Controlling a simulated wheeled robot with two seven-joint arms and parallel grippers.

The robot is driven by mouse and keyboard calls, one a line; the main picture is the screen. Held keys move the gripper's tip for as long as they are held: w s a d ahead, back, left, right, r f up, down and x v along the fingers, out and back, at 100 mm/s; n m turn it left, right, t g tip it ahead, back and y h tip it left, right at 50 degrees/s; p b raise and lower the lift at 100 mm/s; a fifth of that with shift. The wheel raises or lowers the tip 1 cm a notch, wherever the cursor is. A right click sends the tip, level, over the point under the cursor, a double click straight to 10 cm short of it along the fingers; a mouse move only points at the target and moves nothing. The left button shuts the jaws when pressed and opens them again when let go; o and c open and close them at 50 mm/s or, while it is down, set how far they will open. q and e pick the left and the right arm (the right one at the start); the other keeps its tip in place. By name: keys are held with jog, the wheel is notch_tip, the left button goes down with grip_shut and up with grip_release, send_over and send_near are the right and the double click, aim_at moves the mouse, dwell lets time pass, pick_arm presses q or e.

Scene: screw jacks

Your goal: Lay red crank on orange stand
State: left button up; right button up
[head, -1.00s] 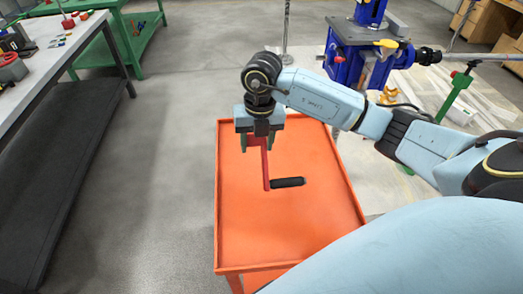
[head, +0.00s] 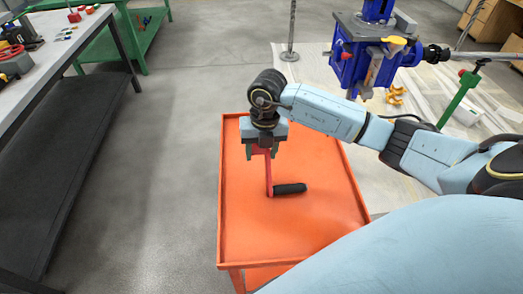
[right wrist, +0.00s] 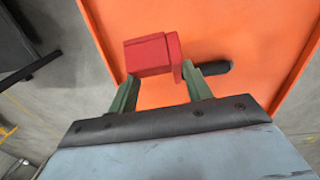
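The red crank (head: 268,175) has a red arm and a black handle (head: 290,189). My right gripper (head: 262,152) is above the orange stand (head: 235,240), its green fingers on either side of the crank's red end. In the right wrist view, the red block (right wrist: 148,55) sits between the fingertips, and part of the black handle shows behind the right finger. The crank hangs from the gripper over the stand's top; I cannot tell whether it touches the surface. My left gripper is not in view.
The stand's top has a raised rim and is otherwise bare. A grey workbench (head: 60,60) with parts stands at the left, a green table (head: 145,50) behind it. A blue machine (head: 365,55) stands beyond the stand on the right. Floor between is clear.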

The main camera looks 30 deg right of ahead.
jog(key=o, duration=0.4)
jog(key=shift+f, duration=0.2)
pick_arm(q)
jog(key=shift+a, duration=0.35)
pick_arm(e)
jog(key=shift+r, duration=0.1)
pick_arm(q)
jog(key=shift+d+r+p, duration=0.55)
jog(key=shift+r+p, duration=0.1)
jog(key=shift+p, duration=0.05)
pick_arm(e)
jog(key=r, duration=1.2)
jog(key=shift+s+d+r, duration=0.25)
jog(key=shift+d, duration=0.15)
